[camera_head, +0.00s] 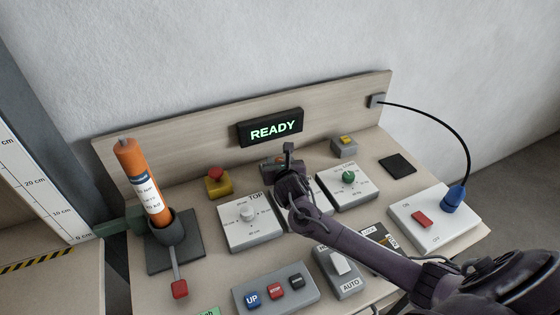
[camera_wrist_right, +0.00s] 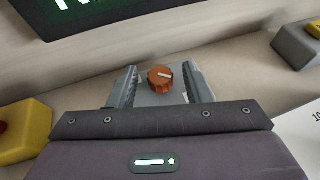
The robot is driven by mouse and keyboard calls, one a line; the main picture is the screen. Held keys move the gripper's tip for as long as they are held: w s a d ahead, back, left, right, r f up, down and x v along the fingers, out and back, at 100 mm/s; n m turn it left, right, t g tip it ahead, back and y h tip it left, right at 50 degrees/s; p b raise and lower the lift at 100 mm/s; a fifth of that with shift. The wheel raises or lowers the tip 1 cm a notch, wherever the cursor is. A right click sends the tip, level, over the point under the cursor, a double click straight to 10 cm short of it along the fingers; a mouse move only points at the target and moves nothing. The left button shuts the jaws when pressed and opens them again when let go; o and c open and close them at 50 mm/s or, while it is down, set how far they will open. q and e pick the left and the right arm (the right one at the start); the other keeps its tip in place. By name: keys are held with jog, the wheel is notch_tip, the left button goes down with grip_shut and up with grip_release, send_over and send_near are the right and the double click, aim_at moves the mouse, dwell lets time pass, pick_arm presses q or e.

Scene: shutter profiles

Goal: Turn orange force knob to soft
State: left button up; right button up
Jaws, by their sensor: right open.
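The soft mark cannot be read. My left gripper is not in view.
A READY display (camera_head: 270,128) stands behind the gripper. A yellow box with a red button (camera_head: 217,181) is to the left, and a grey box with a yellow button (camera_head: 344,146) to the right. White dial panels (camera_head: 250,235) lie in front, under my arm. An orange cylinder (camera_head: 139,180) stands at left.

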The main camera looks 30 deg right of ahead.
grip_shut()
dwell(0.4)
